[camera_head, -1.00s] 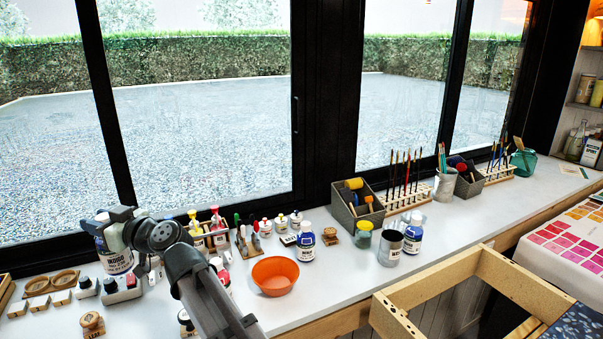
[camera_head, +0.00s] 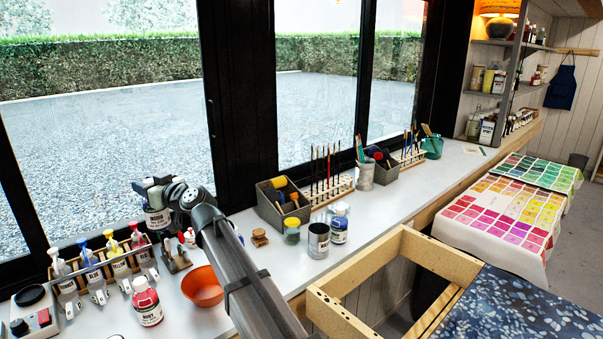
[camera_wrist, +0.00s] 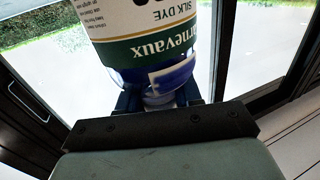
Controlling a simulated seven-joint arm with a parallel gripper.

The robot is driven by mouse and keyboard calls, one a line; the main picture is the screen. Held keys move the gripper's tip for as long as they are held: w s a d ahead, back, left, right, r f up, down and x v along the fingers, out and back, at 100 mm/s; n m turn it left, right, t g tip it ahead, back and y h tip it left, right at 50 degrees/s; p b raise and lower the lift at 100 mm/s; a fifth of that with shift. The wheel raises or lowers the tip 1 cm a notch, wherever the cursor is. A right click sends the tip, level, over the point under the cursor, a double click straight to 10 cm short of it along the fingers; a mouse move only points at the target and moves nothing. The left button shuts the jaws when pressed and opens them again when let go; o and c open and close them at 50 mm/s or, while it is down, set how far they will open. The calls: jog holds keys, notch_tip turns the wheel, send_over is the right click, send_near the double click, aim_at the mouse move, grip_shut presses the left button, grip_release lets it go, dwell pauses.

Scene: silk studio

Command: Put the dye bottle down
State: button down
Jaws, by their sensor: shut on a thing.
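My gripper (camera_head: 152,186) is shut on a dye bottle (camera_head: 157,216) with a white label and dark blue parts. It holds the bottle in the air over the windowsill counter (camera_head: 375,208), in front of the window, at the left of the head view. In the wrist view the bottle (camera_wrist: 150,40) fills the upper middle, and its label reads "SILK DYE" upside down. The jaws (camera_wrist: 158,97) are around its narrow neck end. My arm hides part of the counter behind it.
A rack of dropper bottles (camera_head: 105,266), a red bottle (camera_head: 147,302) and an orange bowl (camera_head: 203,287) stand left and below. Right of my arm are a tin (camera_head: 318,240), a blue-labelled bottle (camera_head: 340,226), a jar (camera_head: 292,231) and a grey box (camera_head: 283,205). Bare counter lies farther right.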

jog(key=w+d+m+t+h, duration=0.5)
jog(key=w+d+t, duration=0.1)
jog(key=w+d, duration=2.05)
jog(key=w+d+m+t+h, duration=0.1)
jog(key=w+d+m+h, duration=0.15)
jog(key=d, duration=0.95)
jog(key=w+d+m+t+h, duration=0.15)
jog(key=w+d, duration=0.25)
jog(key=d, duration=0.7)
jog(key=w+d+m+t+h, duration=0.1)
jog(key=w+d+h, duration=0.2)
jog(key=d, duration=0.9)
notch_tip(320, 180, down, 21)
jog(key=shift+a, duration=0.4)
jog(key=shift+w+f, duration=0.1)
jog(key=shift+f, duration=0.05)
jog(key=c, duration=0.8)
grip_release()
jog(key=shift+o, duration=0.2)
